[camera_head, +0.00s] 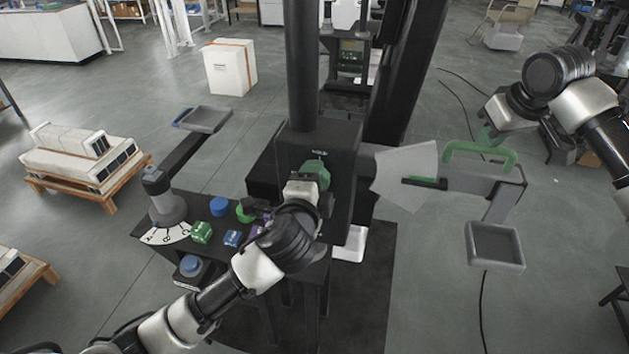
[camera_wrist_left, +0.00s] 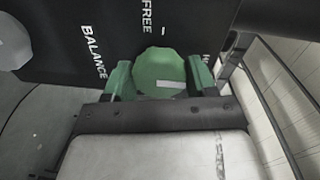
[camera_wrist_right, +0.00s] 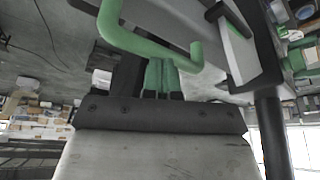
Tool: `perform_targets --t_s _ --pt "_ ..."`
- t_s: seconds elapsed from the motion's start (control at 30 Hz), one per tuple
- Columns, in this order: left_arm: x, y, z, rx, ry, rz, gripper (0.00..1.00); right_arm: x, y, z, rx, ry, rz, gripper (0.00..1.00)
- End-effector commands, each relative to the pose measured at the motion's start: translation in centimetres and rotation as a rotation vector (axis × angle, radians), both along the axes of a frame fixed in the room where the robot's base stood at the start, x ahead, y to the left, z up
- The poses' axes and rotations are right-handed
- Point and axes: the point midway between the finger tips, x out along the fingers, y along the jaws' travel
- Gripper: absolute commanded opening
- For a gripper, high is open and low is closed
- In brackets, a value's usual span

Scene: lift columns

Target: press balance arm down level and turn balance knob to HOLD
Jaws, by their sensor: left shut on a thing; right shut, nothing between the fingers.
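The green balance knob (camera_head: 316,174) is on the front of the black column housing, below the left gripper's reach line. In the left wrist view, the knob (camera_wrist_left: 160,72) sits between the green fingers of my left gripper (camera_wrist_left: 160,80), which is shut on it. Its white mark lies sideways, to the right of centre, towards a label mostly hidden except an "H". "FREE" is above and "BALANCE" to the left. The balance arm (camera_head: 485,182) extends right with a green handle (camera_head: 480,147). My right gripper (camera_head: 487,137) is shut and empty at the handle; contact is unclear in the right wrist view (camera_wrist_right: 160,78).
A pale fan-shaped plate (camera_head: 405,170) with a green mark stands beside the arm. A grey tray (camera_head: 495,245) is at right, another (camera_head: 205,118) at left.

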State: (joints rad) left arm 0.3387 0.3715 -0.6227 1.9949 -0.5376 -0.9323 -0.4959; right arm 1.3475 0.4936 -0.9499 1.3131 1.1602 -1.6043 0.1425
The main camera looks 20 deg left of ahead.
Motion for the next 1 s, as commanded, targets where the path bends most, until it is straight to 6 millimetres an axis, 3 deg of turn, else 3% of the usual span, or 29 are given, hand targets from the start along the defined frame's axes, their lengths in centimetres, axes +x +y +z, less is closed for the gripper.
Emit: perform_targets --t_s 0.1,0.13,0.27,0.67,1.0 --pt "0.0 0.0 -0.2 0.004 0.004 0.001 0.33 0.0 0.0 -0.2 -0.001 0.003 -0.001 0.00" --pt "0.0 0.0 -0.2 0.004 0.004 0.001 0.61 0.0 0.0 -0.2 -0.001 0.003 -0.001 0.00" --pt "0.0 0.0 -0.2 0.003 0.003 0.000 0.81 0.0 0.0 -0.2 -0.001 0.003 -0.001 0.00" --pt "-0.9 0.0 0.0 0.001 0.002 0.000 0.81 0.0 0.0 -0.2 -0.001 0.003 -0.001 0.00" --pt "-7.8 0.0 0.5 -0.001 0.003 -0.001 0.81 0.0 0.0 -0.2 -0.001 0.003 -0.001 0.00"
